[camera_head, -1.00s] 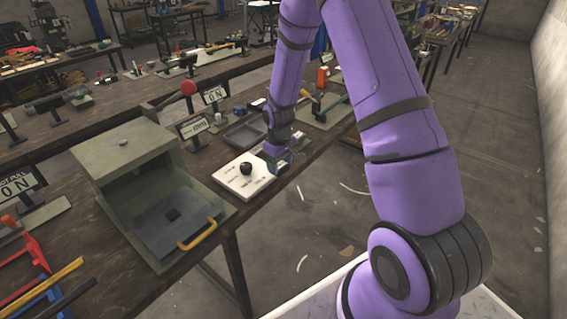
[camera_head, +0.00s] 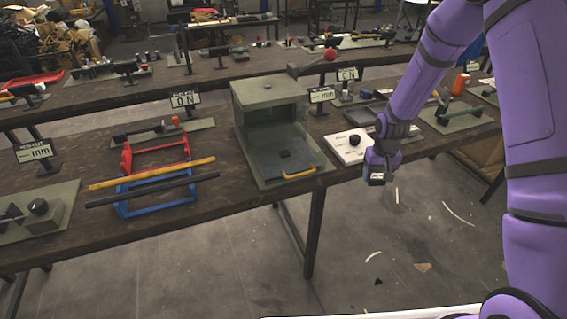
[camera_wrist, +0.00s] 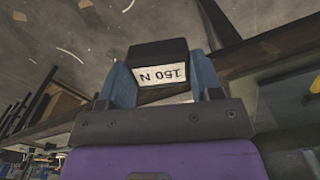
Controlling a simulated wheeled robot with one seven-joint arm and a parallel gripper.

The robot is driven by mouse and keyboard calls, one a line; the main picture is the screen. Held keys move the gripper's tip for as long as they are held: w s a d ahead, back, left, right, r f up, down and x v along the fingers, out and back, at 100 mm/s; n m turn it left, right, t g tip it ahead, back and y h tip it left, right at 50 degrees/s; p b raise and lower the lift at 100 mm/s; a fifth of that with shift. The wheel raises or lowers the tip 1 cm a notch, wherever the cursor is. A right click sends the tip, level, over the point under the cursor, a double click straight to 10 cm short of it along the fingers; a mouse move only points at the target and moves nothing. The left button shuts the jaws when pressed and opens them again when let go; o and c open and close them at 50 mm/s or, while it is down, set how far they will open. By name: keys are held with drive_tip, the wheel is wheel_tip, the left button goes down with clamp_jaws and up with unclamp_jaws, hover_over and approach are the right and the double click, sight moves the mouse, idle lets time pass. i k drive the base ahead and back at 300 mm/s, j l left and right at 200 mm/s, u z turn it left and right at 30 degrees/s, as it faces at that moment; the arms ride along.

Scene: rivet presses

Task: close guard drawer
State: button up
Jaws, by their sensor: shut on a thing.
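The guard drawer (camera_head: 283,166) is a flat grey tray with a yellow handle (camera_head: 298,174) at its front edge. It sticks out of the green-grey press housing (camera_head: 270,97) on the bench, and a small dark square lies on it. My gripper (camera_head: 379,167) is to the right of the drawer and apart from it, just off the bench's front edge. It is shut on a black block (camera_wrist: 158,51) with a white label reading "150 N". The block also shows in the head view (camera_head: 376,179), below the fingers.
A white plate with a black knob (camera_head: 354,142) lies between the drawer and my gripper. Left of the housing stands a red and blue frame (camera_head: 157,165) with yellow and black bars. The floor in front of the bench (camera_head: 240,250) is mostly clear.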

sight(285, 152)
drive_tip(key=k+l+u, duration=0.1)
drive_tip(key=u, duration=0.95)
drive_tip(key=l+u, duration=0.15)
drive_tip(key=l, duration=0.75)
drive_tip(key=i+j, duration=0.1)
drive_tip(key=i, duration=0.6)
